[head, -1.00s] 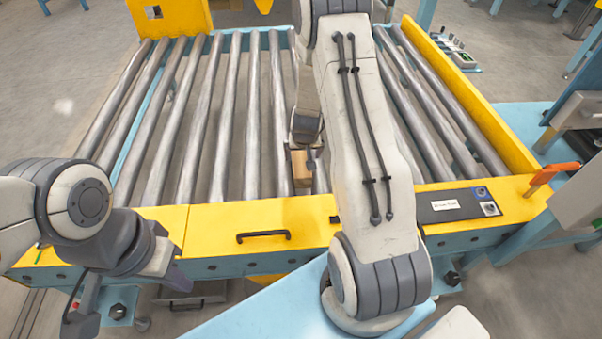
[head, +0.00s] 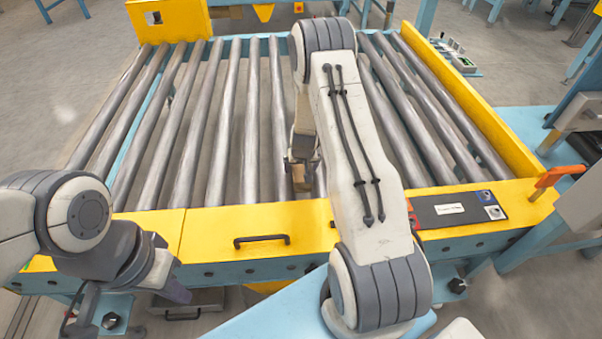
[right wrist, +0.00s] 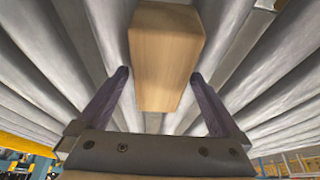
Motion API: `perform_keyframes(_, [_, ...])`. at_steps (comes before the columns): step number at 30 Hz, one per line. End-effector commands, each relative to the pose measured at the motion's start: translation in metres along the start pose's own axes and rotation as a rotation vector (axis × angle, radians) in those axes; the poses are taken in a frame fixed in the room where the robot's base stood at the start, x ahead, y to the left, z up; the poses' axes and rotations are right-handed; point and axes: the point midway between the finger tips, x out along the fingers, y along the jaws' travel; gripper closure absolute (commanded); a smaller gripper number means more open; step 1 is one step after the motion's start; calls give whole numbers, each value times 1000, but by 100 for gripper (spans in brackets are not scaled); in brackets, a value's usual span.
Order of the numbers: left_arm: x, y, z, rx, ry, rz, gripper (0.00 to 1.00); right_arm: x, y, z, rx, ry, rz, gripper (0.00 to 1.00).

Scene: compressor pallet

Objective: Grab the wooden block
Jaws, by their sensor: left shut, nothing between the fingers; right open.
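The wooden block (head: 301,182) is on the metal rollers near the front middle of the conveyor, partly hidden by my right gripper and arm. In the right wrist view the block (right wrist: 166,48) is a light-brown box lying along the rollers. My right gripper (head: 302,158) is open above the block. In the right wrist view its fingertips (right wrist: 160,77) appear on either side of the block's lower part, with gaps showing on both sides. I cannot tell whether they reach down beside it. My left gripper (head: 82,318) is shut and empty, low at the left in front of the conveyor.
The roller conveyor (head: 230,120) has a yellow front rail with a black handle (head: 262,240) and a control panel (head: 455,208). A yellow side guard (head: 470,100) runs along the right. An orange-handled part (head: 560,174) is at the right corner. The rollers left of the block are clear.

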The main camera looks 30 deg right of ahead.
Motion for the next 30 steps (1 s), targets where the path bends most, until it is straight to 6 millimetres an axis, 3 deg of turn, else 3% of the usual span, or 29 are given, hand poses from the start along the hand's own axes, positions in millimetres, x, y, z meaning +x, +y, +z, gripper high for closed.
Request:
perform_keyframes(23, [2,0,0,0,0,0,100,4,0,2,0,0,0,0])
perform_keyframes(30, [2,0,0,0,0,0,100,4,0,2,0,0,0,92])
